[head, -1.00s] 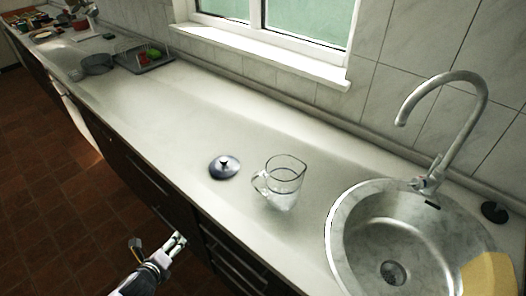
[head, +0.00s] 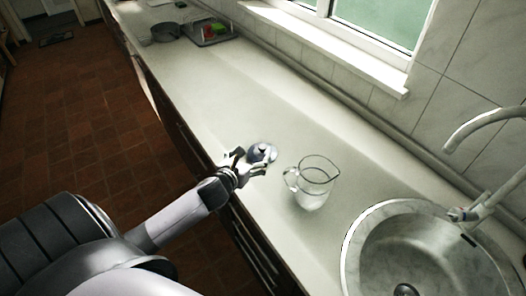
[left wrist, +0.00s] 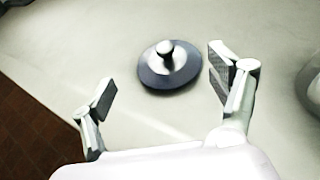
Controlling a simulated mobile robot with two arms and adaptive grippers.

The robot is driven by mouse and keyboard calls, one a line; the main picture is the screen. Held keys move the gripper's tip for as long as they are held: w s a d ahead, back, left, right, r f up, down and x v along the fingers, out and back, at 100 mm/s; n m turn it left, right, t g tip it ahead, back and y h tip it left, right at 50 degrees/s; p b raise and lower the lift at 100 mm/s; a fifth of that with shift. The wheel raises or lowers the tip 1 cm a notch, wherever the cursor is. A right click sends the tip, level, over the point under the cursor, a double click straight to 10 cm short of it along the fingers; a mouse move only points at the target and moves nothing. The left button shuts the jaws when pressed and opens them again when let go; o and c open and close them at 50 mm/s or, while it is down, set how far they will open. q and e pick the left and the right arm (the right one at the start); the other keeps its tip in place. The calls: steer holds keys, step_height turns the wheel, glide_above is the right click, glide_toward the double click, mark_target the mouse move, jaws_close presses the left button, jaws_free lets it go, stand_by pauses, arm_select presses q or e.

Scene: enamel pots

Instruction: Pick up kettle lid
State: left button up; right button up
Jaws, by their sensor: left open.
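The kettle lid (head: 264,150) is a small dark-rimmed disc with a shiny top and a round knob. It lies flat on the counter, left of the glass jug, and is partly hidden by my gripper in the head view. In the left wrist view the lid (left wrist: 169,65) shows whole, just beyond the fingertips and nearer the right finger. My left gripper (head: 247,166) is open and empty at the counter's front edge, close to the lid. Its two spread fingers (left wrist: 160,82) also show in the left wrist view. My right gripper is not seen.
A clear glass jug (head: 314,183) stands on the counter right of the lid. A round metal sink (head: 365,240) with a tap (head: 470,207) lies further right. A dark pot (head: 165,32) and a tray (head: 212,40) are far back. The counter between is clear.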

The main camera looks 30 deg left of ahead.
mark_target(261, 150)
arm_select(q)
steer(key=shift+x, duration=1.1)
steer(key=shift+d+p+x, duration=0.2)
steer(key=shift+p+x, duration=0.15)
steer(key=shift+x, duration=0.8)
steer(key=shift+d+p+x, duration=0.2)
steer(key=shift+p+x, duration=0.15)
steer(key=shift+x, duration=0.8)
steer(key=shift+w+a+f, duration=0.15)
steer(key=shift+w+f, duration=0.1)
steer(key=shift+w, duration=0.3)
steer(key=shift+c, duration=0.2)
steer(key=c, duration=1.2)
steer(key=shift+s+f, duration=0.1)
steer(key=shift+s, duration=0.1)
jaws_close()
